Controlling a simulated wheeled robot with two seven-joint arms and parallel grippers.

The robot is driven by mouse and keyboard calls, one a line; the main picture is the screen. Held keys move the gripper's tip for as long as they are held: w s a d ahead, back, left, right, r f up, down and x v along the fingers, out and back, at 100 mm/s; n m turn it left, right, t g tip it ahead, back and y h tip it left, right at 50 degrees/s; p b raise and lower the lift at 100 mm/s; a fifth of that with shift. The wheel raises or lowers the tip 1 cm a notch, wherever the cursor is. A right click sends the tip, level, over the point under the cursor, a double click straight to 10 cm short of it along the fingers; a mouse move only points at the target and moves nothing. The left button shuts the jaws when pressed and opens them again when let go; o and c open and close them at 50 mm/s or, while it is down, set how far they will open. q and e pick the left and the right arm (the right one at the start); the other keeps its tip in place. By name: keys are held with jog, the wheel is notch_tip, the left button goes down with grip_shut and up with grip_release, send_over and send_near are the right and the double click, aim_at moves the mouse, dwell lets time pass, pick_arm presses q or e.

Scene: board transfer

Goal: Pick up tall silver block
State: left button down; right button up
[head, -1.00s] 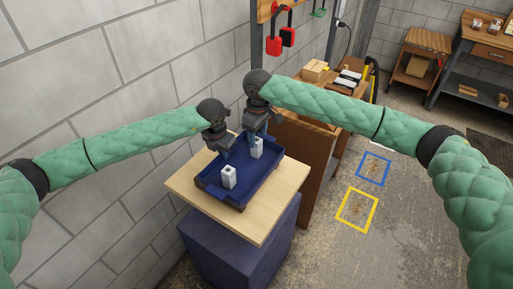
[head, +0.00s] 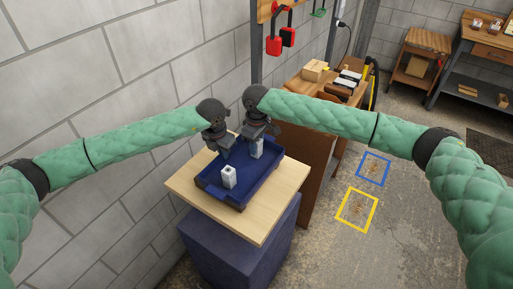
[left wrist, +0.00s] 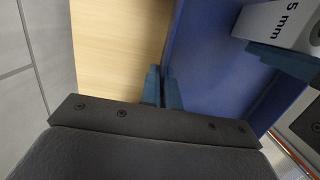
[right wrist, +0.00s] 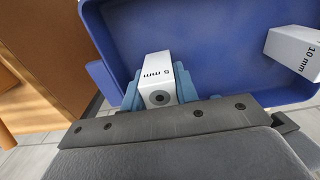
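Two silver-white blocks stand in a blue tray (head: 206,182). One is near the front (head: 228,177) and one near the back right (head: 257,148). In the right wrist view the back block, marked 5 mm (right wrist: 157,75), sits between the fingers of my right gripper (right wrist: 158,88), which lie against its sides. The other block, marked 10 mm (right wrist: 295,52), stands at the right there. The 5 mm block also shows in the left wrist view (left wrist: 280,22). My left gripper (left wrist: 162,88) has its fingers together by the tray's rim; I cannot tell whether they touch it.
The tray sits on a light wooden top (head: 260,222) over a dark blue pedestal (head: 240,240). A grey block wall (head: 110,85) is close on the left. A brown wooden bench (head: 305,130) stands just behind the tray. Open floor lies to the right.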

jog(key=shift+c, duration=0.3)
notch_tip(320, 180, up, 10)
dwell(0.4)
pick_arm(q)
jog(key=c, duration=1.6)
grip_release()
jog(key=shift+o, duration=0.2)
notch_tip(320, 180, up, 12)
jog(key=s+a, duration=0.1)
jog(key=shift+s+f, duration=0.15)
jog(key=shift+s, duration=0.1)
